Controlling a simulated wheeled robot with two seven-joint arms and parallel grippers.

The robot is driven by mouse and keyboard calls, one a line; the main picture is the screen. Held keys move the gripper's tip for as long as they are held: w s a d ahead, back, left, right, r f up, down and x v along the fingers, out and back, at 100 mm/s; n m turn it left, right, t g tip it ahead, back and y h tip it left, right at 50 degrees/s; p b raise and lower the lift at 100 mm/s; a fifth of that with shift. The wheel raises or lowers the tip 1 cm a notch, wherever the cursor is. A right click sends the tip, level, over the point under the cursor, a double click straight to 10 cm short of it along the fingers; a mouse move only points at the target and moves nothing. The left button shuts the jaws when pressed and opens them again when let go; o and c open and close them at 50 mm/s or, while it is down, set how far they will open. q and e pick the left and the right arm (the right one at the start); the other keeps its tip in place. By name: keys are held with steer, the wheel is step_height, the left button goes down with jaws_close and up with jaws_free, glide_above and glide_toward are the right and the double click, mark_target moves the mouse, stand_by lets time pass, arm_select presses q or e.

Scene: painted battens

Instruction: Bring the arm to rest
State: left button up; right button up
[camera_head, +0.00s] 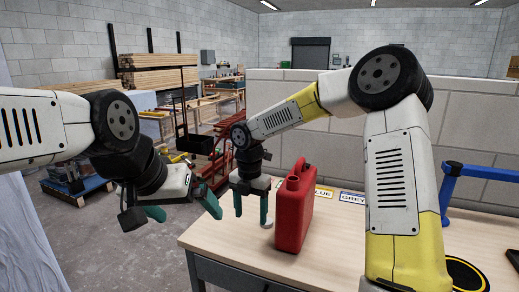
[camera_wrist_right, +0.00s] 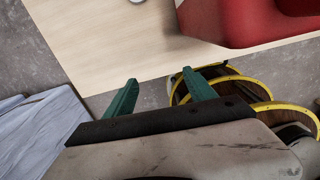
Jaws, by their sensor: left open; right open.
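My right gripper (camera_head: 250,210) is open and empty, pointing down at the left edge of the wooden table (camera_head: 340,260), just left of a red can (camera_head: 291,215). In the right wrist view, its two teal fingers (camera_wrist_right: 160,92) stand apart with nothing between them. The red can also shows at the top right there (camera_wrist_right: 240,22). My left gripper (camera_head: 184,209) is open and empty, held in the air left of the table. My right arm reaches across the table's right part, hiding some of it.
Labels reading BLUE (camera_head: 323,195) and GREY (camera_head: 352,197) lie behind the can. A blue frame (camera_head: 449,190) stands at the right. A low block wall (camera_head: 340,125) runs behind the table. Yellow-rimmed round things (camera_wrist_right: 243,88) show near the right gripper in the wrist view.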

steer(key=s+d+r+m+t, duration=0.2)
steer(key=s+d+r+m, duration=0.3)
steer(key=m, duration=0.5)
steer(key=s+d+r+m+t+y, duration=0.1)
steer(key=s+d+r+m+t, duration=0.1)
steer(key=s+d+r+m, duration=0.3)
steer(key=s+d+r+m+t+y, duration=0.1)
steer(key=s+d+r+m, duration=0.4)
steer(key=s+m, duration=0.6)
steer(key=d+m+t, duration=0.1)
steer(key=m, duration=0.3)
steer(key=shift+s+d+r, duration=0.15)
steer(key=shift+s+d, duration=0.1)
steer(key=shift+d, duration=0.15)
